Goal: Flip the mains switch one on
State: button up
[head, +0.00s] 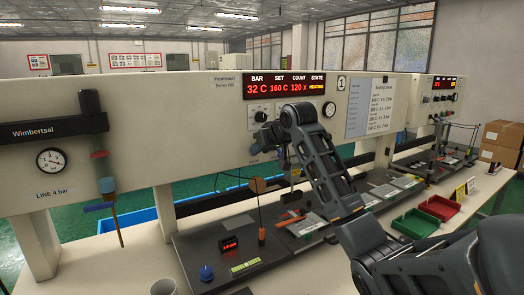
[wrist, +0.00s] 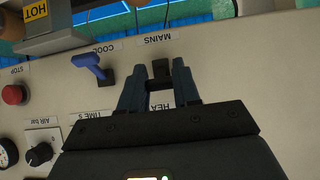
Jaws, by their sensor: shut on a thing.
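The mains switch (wrist: 160,68) is a small black lever on the pale panel, beside the label MAINS, which reads upside down in the wrist view. My gripper (wrist: 159,72) is shut on this lever, with one finger on each side of it. The fingers and the gripper body hide part of the switch and the label HEA. Whether the lever is on or off I cannot tell. In the head view my arm reaches to the panel (head: 210,120) below the red display (head: 290,86), and the switch cannot be made out there.
In the wrist view a blue lever (wrist: 90,66) marked COOL stands close to the left of my fingers. A red stop button (wrist: 14,94) and a black knob (wrist: 39,154) are farther left. A worktop (head: 235,265) with small items lies below the panel.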

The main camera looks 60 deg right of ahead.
dwell(0.4)
jog(key=o, duration=1.1)
jog(key=shift+c, duration=0.2)
jog(key=shift+r, duration=0.1)
jog(key=b+v, duration=0.1)
jog(key=v, duration=0.6)
jog(key=shift+r, duration=0.3)
jog(key=shift+s+a, duration=0.1)
jog(key=shift+a, duration=0.05)
